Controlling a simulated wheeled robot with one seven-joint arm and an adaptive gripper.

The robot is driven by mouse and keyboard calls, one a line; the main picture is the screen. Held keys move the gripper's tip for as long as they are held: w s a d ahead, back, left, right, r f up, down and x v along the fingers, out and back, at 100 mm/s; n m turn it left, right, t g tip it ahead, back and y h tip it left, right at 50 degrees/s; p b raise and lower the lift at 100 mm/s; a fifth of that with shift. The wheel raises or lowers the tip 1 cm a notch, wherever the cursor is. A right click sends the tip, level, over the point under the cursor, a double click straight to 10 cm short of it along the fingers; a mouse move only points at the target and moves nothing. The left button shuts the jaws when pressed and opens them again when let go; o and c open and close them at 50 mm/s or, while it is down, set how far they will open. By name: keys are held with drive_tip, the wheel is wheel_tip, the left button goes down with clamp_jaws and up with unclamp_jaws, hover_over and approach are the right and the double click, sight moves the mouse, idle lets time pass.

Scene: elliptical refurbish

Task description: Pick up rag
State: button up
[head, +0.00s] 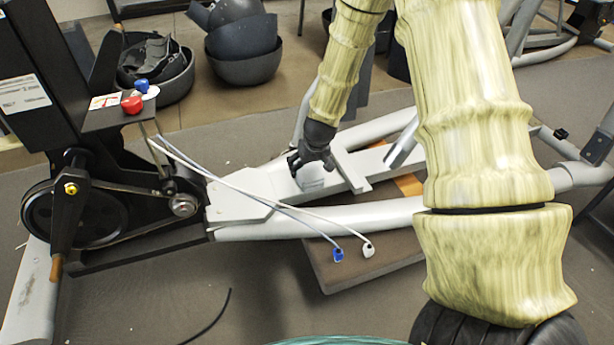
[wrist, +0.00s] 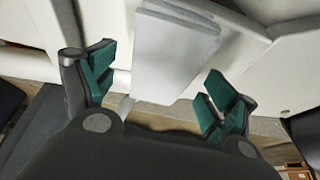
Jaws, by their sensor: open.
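The rag is a pale grey, flat folded cloth (wrist: 175,58) lying on the white-grey machine frame. In the head view the rag (head: 312,178) shows as a small grey patch on the frame's beam, partly hidden by my gripper. My gripper (head: 311,166) points down just over it. In the wrist view my gripper (wrist: 160,72) is open, with one green-padded finger on each side of the rag's near end. Nothing is held. I cannot tell whether the fingers touch the rag.
The elliptical's black flywheel (head: 85,212) stands at left. Loose cables end in a blue connector (head: 338,254) and a white connector (head: 368,250). A brown board (head: 345,274) lies under the frame. Dark bowl-shaped parts (head: 245,65) are stacked behind.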

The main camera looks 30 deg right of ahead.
sight(308, 168)
drive_tip(key=b+x, duration=0.1)
drive_tip(key=x, duration=0.2)
drive_tip(key=shift+f+b, duration=0.2)
drive_tip(key=shift+b, duration=0.1)
drive_tip(key=shift+r, duration=0.1)
drive_tip(key=c, duration=1.2)
drive_tip(key=shift+r, duration=0.1)
